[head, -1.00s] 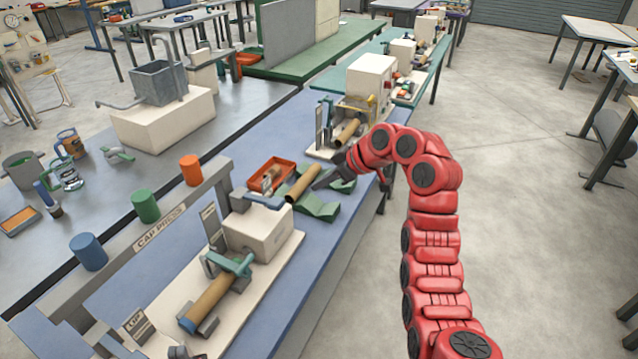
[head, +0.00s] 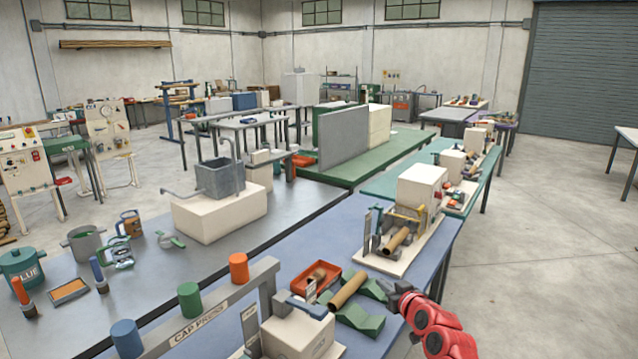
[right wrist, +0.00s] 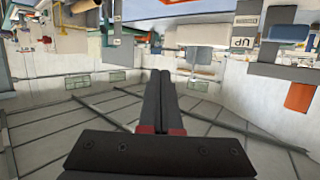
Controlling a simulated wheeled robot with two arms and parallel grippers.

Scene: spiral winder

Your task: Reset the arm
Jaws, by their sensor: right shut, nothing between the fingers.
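My right gripper (head: 384,287) is at the lower middle of the head view, at the end of my red arm. It is just right of a brown cardboard tube (head: 347,291) that rests on green cradles (head: 361,319) on the blue bench. In the right wrist view its two dark fingers (right wrist: 160,100) lie together, with nothing between them. My left gripper is not in view.
An orange bin (head: 317,281) stands beside the tube. A CAP PRESS frame (head: 210,310) with coloured caps is at the lower left. A winder with another tube (head: 397,240) stands farther along the blue bench (head: 400,270). The floor at right (head: 540,260) is clear.

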